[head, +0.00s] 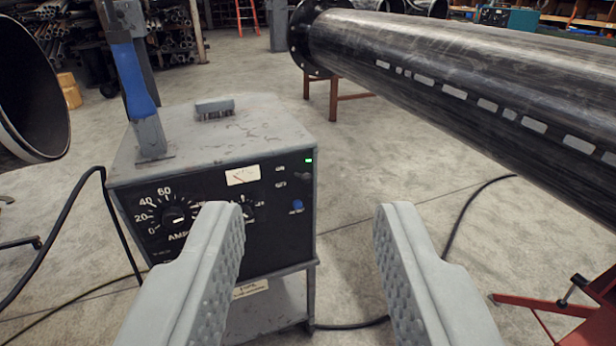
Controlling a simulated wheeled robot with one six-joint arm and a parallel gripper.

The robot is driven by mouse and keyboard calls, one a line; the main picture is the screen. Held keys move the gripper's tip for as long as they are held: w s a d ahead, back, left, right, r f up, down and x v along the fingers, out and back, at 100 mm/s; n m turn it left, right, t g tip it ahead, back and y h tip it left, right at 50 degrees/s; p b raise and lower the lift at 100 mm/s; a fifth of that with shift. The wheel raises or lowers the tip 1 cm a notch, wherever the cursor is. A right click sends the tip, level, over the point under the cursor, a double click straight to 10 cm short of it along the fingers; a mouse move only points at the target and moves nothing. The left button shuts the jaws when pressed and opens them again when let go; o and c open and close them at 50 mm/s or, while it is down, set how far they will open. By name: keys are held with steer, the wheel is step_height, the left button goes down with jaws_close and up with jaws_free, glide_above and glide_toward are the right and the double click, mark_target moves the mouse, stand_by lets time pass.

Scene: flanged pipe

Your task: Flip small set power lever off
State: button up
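The small set is a grey welding power box (225,140) with a black front panel, standing on the left of the view. The panel has a large amp dial (174,216), a small meter (243,175), a lit green lamp (308,160) and a blue button (297,205). A small dark lever (302,176) seems to sit just under the green lamp; its position is too small to tell. My gripper (308,208) is open and empty, in front of the box. Its left finger hides part of the panel and a smaller dial (248,211).
A large black flanged pipe (470,70) crosses the upper right. A grey post with a blue band (131,80) rises at the box's left. Black cables (75,200) run at left and over the floor. A red stand (560,310) is at lower right.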

steer(key=shift+w, duration=0.35)
steer(key=c, duration=0.3)
steer(key=w+m+g, duration=0.1)
steer(key=w+m, duration=0.1)
steer(key=w, duration=0.3)
steer(key=w+f+m+g, duration=0.1)
steer(key=w+m+g, duration=0.1)
steer(key=w, duration=0.3)
steer(key=w+m+g, duration=0.2)
steer(key=w, duration=0.3)
steer(key=shift+a+f+m, duration=0.1)
steer(key=shift+f+m, duration=0.2)
steer(key=shift+f, duration=0.1)
jaws_close()
steer(key=w+f+m+g, duration=0.3)
steer(key=w+f, duration=0.1)
steer(key=w, duration=0.4)
steer(key=w+f+m+g, duration=0.3)
steer(key=w+f+m, duration=0.1)
steer(key=w, duration=0.4)
steer(key=shift+w+a+f+m, duration=0.15)
steer(key=shift+w+m, duration=0.05)
steer(key=shift+m, duration=0.1)
